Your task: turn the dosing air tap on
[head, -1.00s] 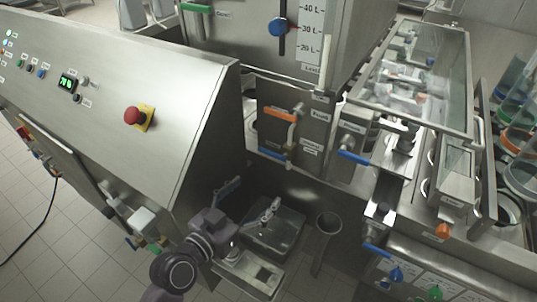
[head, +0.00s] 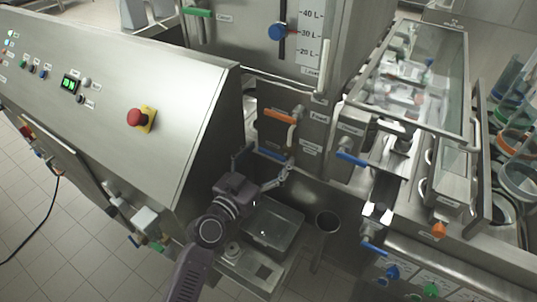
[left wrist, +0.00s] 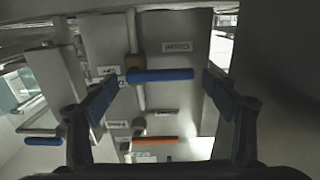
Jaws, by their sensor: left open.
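A tap with a blue lever handle (head: 272,154) sits low on the steel machine front, below a tap with an orange handle (head: 279,116). I take the blue one as the dosing air tap; its label is too small to read surely. The blue handle lies crosswise in the left wrist view (left wrist: 160,75), with an upside-down "Closed" label beside it. My left gripper (head: 264,166) is open at this handle, one finger towards each end. In the left wrist view its fingertips (left wrist: 161,82) flank the handle; I cannot tell whether they touch it. My right gripper is not in view.
Another blue-handled tap (head: 351,159) stands to the right. The control cabinet with a red emergency button (head: 141,117) rises left of my arm. A steel basin (head: 272,222) and a round funnel-like opening (head: 327,222) lie below the taps.

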